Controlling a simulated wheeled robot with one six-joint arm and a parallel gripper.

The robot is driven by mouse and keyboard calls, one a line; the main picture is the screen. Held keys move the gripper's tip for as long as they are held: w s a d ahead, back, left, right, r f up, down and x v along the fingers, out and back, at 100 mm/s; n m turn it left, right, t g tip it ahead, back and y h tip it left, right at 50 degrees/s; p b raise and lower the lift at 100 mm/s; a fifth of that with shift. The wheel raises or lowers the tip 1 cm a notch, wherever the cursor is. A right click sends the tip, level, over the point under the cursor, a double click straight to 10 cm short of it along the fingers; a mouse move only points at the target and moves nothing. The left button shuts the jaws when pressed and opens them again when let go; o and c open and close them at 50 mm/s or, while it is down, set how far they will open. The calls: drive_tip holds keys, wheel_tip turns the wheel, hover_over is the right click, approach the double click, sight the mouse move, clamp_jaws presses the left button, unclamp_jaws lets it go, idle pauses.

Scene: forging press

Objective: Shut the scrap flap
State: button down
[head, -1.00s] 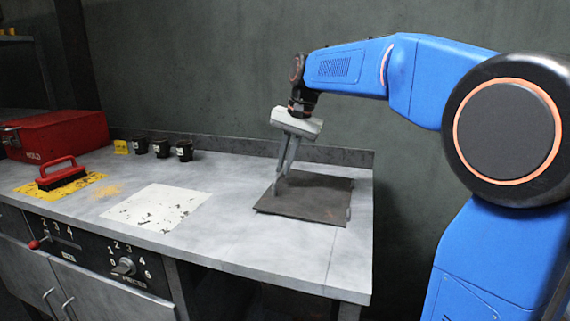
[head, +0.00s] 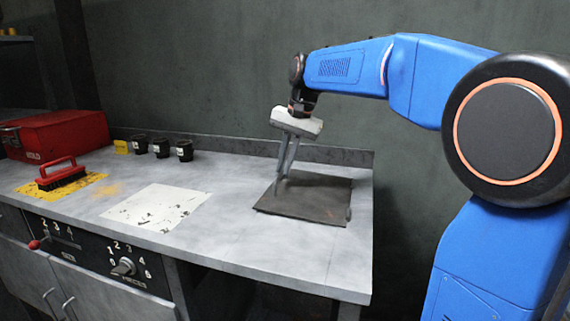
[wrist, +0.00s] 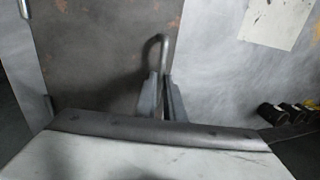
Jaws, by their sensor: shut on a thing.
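The scrap flap (head: 312,203) is a dark square metal plate at the right part of the grey bench. It looks flat, or almost flat, with the bench top in the head view. In the wrist view the flap (wrist: 90,50) fills the upper left, with a bent metal handle (wrist: 158,42) at its edge. My gripper (head: 280,188) points down at the flap's left side. In the wrist view its fingers (wrist: 161,92) are closed around the handle. The part of the handle between the fingers is hidden.
A white sheet (head: 157,207) lies left of the flap. Several small black cups (head: 161,148) stand along the back. A red brush (head: 62,175) and a red toolbox (head: 60,138) are at the left. A wall (head: 230,70) rises behind the bench.

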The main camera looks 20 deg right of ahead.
drive_tip(key=shift+w+a+f, duration=0.1)
drive_tip(key=shift+a+f, duration=0.15)
drive_tip(key=shift+f, duration=0.3)
drive_tip(key=shift+f+g+h, duration=0.25)
drive_tip(key=shift+g+h, duration=0.05)
drive_tip(key=shift+h, duration=0.1)
drive_tip(key=c, duration=1.8)
unclamp_jaws()
drive_tip(key=shift+w+f, duration=0.1)
drive_tip(key=shift+f, duration=0.1)
drive_tip(key=shift+c, duration=0.2)
drive_tip(key=shift+r, duration=0.15)
drive_tip(key=shift+r, duration=0.1)
wheel_tip(320, 180, up, 17)
drive_tip(key=s+d, duration=0.1)
drive_tip(key=d, duration=0.1)
drive_tip(key=shift+s+d, duration=0.3)
drive_tip(key=shift+s, duration=0.1)
